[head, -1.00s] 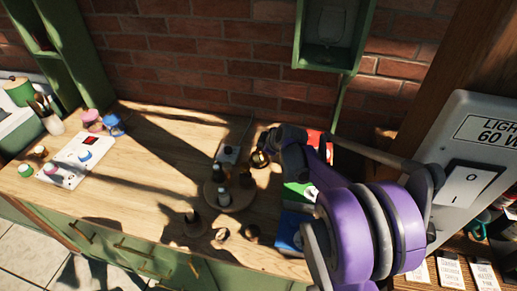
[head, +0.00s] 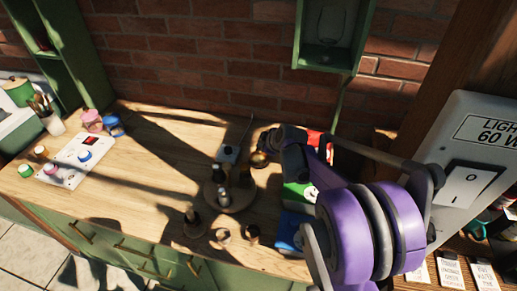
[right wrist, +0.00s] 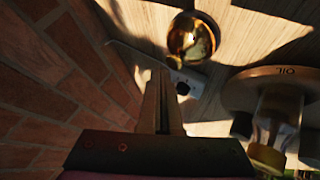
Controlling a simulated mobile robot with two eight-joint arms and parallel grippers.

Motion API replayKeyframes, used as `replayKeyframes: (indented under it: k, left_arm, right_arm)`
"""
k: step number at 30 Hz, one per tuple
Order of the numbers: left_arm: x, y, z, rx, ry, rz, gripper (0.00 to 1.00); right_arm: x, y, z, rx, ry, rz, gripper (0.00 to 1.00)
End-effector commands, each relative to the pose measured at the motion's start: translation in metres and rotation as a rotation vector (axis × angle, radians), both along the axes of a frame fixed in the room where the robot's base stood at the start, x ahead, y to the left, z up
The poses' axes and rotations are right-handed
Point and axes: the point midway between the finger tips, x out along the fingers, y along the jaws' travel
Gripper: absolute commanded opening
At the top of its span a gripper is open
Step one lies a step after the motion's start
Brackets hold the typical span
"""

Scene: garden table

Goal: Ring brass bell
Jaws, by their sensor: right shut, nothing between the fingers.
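The brass bell (head: 259,159) is a small shiny dome on the wooden table, right of the middle in the head view. It also shows in the right wrist view (right wrist: 190,38) as a golden dome at the top. My right gripper (head: 266,143) is just above and beside the bell in the head view, partly hidden by its own wrist. In the right wrist view its fingers (right wrist: 160,75) are together and empty, pointing to the left of the bell. I cannot tell whether they touch it. My left gripper is not in view.
A round wooden stand (head: 240,201) with bottles is left of the bell. A small switch box (head: 229,153) lies behind it. Small jars (head: 252,233) stand in front. Red, green and blue items lie at the right. A brick wall (head: 200,70) rises behind.

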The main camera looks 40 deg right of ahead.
Motion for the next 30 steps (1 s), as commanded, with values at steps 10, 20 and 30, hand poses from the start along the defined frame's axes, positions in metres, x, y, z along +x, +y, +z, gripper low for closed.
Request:
replayKeyframes:
  k: [10, 20, 30]
  left_arm:
    - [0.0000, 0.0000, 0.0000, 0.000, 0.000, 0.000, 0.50]
    - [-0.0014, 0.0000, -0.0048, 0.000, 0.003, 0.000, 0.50]
    - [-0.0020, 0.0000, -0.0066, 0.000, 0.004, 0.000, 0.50]
  right_arm:
    - [0.0000, 0.0000, 0.0000, 0.000, 0.000, 0.000, 0.00]
    - [-0.0002, 0.0000, -0.0063, 0.000, 0.000, 0.000, 0.00]
    - [0.0000, 0.0000, -0.0091, 0.000, 0.000, 0.000, 0.00]
